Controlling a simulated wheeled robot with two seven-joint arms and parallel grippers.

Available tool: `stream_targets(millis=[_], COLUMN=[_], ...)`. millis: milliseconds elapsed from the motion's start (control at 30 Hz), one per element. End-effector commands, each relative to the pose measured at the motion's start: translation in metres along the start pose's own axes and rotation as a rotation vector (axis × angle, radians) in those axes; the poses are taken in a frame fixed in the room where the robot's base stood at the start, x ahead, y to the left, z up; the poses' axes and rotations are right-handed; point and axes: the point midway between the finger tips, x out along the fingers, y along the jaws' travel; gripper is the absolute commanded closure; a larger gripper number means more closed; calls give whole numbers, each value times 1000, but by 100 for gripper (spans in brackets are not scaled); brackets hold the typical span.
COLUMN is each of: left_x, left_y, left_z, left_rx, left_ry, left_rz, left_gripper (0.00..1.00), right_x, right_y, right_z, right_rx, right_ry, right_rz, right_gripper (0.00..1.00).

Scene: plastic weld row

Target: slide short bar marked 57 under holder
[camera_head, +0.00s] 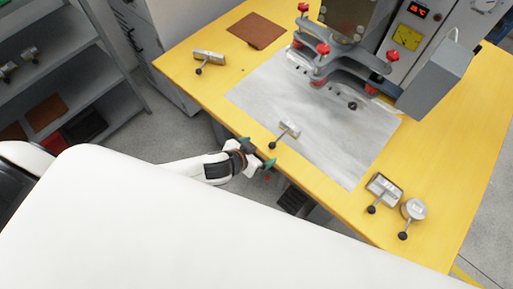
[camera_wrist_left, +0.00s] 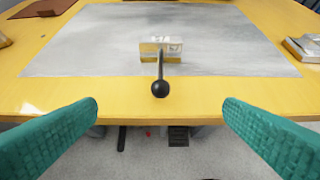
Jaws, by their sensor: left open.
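A short metal bar (camera_head: 290,129) with a black ball-ended handle lies on the grey sheet (camera_head: 340,150), near its front edge. My left gripper (camera_head: 257,152) is at the table's front edge, open and empty. In the left wrist view its green fingers stand wide apart, the bar beyond and between them, not touched. The holder (camera_head: 325,62), a grey clamp frame with red knobs, stands at the sheet's back under the machine head. My right gripper is not in view.
Another handled bar (camera_head: 209,56) lies at the table's back left. A wider block (camera_head: 383,186) and a round piece (camera_head: 413,209), both handled, stand at the front right. A brown sheet (camera_head: 256,31) lies at the back. The sheet between bar and holder is mostly clear.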

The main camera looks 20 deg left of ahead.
Motion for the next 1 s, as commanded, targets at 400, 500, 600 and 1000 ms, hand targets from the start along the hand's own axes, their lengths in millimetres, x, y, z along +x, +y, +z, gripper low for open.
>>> stream_targets(millis=[400, 500, 600, 1000], left_x=[51, 63, 73, 97], left_y=[0, 0, 0, 0], left_z=[-4, -4, -3, -1], left_rx=[1, 2, -1, 0], left_ry=[-2, -2, 1, 1], left_rz=[0, 1, 1, 1], left_gripper=[9, 9, 9, 9], right_x=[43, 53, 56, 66], right_y=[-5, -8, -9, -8], right_z=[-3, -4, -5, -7], right_rx=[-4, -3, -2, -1], right_ry=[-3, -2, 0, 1], right_rz=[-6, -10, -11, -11], right_gripper=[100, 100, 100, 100])
